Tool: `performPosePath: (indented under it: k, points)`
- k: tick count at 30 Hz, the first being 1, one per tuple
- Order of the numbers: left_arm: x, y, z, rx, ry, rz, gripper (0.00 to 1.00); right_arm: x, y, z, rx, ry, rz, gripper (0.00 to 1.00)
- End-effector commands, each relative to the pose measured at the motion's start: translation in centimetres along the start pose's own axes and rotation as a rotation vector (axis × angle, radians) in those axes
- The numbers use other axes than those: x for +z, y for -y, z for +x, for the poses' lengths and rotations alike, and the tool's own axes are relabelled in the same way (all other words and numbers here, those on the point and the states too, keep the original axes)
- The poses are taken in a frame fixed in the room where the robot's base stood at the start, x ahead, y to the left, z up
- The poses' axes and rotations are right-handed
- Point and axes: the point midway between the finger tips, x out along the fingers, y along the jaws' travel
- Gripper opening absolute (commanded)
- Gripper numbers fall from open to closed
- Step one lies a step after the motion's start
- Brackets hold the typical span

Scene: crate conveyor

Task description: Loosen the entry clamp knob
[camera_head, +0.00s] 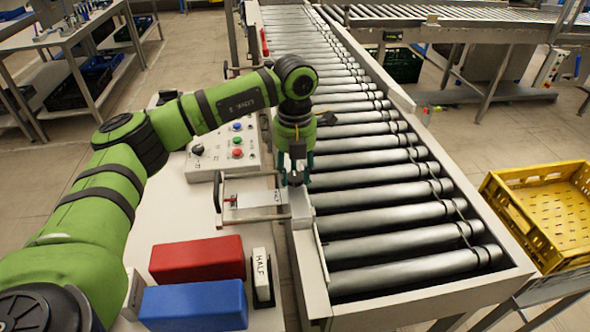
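My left gripper (295,176) points down at the left edge of the roller conveyor (365,185), its two dark teal fingers on either side of a small dark part. This part could be the entry clamp knob, but the fingers cover most of it. I cannot tell whether the fingers grip it. Below the gripper a light metal bar (301,211) runs along the conveyor's side. My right gripper is not in view.
Left of the gripper are a button panel (232,150) and a plate with a metal handle (252,205). Nearer are a red block (197,259), a blue block (194,306) and a white block marked HALF (262,276). A yellow crate (520,222) stands right. The near rollers are empty.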

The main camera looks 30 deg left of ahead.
Motion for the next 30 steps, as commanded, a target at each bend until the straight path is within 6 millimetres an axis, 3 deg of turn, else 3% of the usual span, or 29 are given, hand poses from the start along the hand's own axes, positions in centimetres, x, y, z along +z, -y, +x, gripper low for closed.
performPosePath:
  k: [1, 2, 14, 30]
  points:
    - [-0.2, 0.1, 0.3, 0.001, -0.011, 0.003, 0.56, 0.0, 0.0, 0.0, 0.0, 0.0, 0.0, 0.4]
    - [-0.2, 0.1, 0.3, 0.001, -0.01, 0.003, 0.64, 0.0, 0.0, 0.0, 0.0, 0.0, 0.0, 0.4]
    - [0.0, 0.1, -0.4, -0.001, -0.002, 0.002, 0.64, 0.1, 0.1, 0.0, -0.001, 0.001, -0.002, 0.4]
    - [0.0, 0.1, -10.2, -0.001, -0.003, 0.003, 0.64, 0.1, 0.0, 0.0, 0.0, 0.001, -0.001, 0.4]
